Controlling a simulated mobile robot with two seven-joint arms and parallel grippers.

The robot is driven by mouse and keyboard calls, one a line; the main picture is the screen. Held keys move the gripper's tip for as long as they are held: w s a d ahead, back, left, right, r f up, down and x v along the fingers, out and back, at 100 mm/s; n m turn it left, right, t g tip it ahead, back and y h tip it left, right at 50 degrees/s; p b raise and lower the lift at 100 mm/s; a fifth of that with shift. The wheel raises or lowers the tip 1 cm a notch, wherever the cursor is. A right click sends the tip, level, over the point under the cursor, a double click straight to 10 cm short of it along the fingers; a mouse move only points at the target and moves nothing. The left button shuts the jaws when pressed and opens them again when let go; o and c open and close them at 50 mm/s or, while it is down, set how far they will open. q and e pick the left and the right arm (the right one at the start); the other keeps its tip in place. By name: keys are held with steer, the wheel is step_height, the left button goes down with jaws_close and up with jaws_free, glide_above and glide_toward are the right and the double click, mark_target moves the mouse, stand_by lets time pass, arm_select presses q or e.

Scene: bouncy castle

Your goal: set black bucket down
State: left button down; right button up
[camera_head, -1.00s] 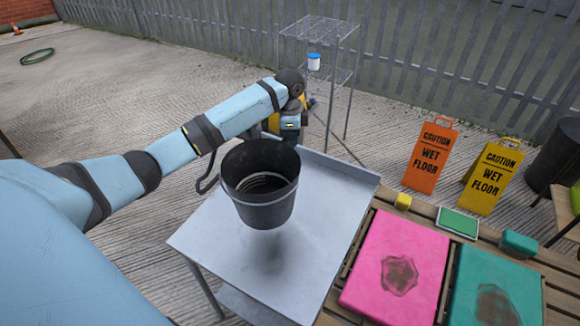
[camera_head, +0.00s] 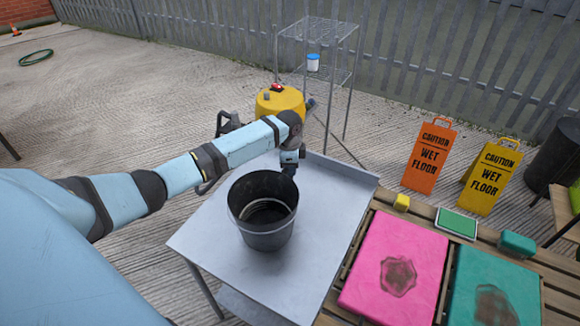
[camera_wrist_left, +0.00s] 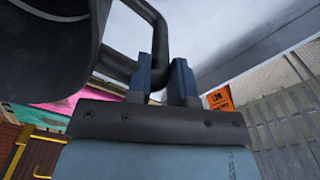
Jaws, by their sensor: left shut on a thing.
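The black bucket (camera_head: 266,236) is upright at the middle of the grey metal table (camera_head: 320,230). Its base looks to be on the tabletop or very close to it; I cannot tell for sure. The bucket looks empty inside. My left gripper (camera_head: 289,170) is at the bucket's far right rim, pointing down. In the left wrist view, the blue fingers of my left gripper (camera_wrist_left: 162,75) are shut on the bucket's dark looped handle, and the bucket (camera_wrist_left: 50,50) fills the upper left. My right gripper is not in view.
A yellow machine (camera_head: 280,103) and a wire rack (camera_head: 320,70) stand behind. Bare tabletop surrounds the bucket.

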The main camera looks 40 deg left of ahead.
arm_select(q)
steer(key=c, duration=1)
jaws_free()
steer(key=shift+f, duration=0.1)
step_height(320, 180, up, 12)
steer(key=shift+a+r, duration=0.15)
